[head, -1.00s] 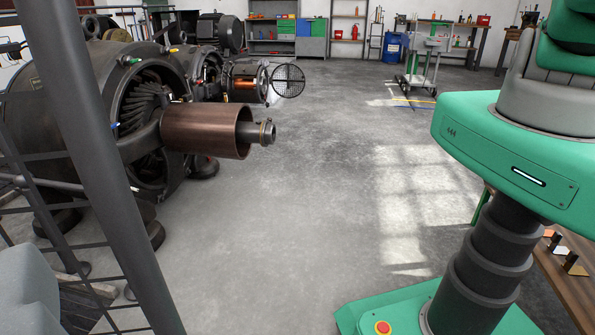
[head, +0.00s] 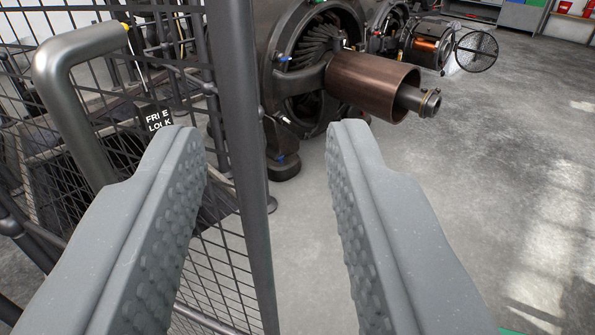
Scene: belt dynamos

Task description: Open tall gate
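The tall gate is a dark wire-mesh panel with a round vertical edge post (head: 238,130), in the left half of the view. A thick grey bent handle (head: 82,45) stands out from the mesh at the far left. A dark label with white letters (head: 159,118), partly hidden, is on the mesh beside it. My gripper (head: 264,140) is open, with its two grey studded fingers wide apart. In the picture the edge post shows between the fingers; I cannot tell whether it is within their reach. The left finger covers part of the mesh.
A large dark dynamo (head: 300,70) with a copper-brown cylinder (head: 372,86) stands behind the gate post. A smaller machine with a round mesh cover (head: 476,51) is farther back. The concrete floor (head: 490,170) to the right is clear.

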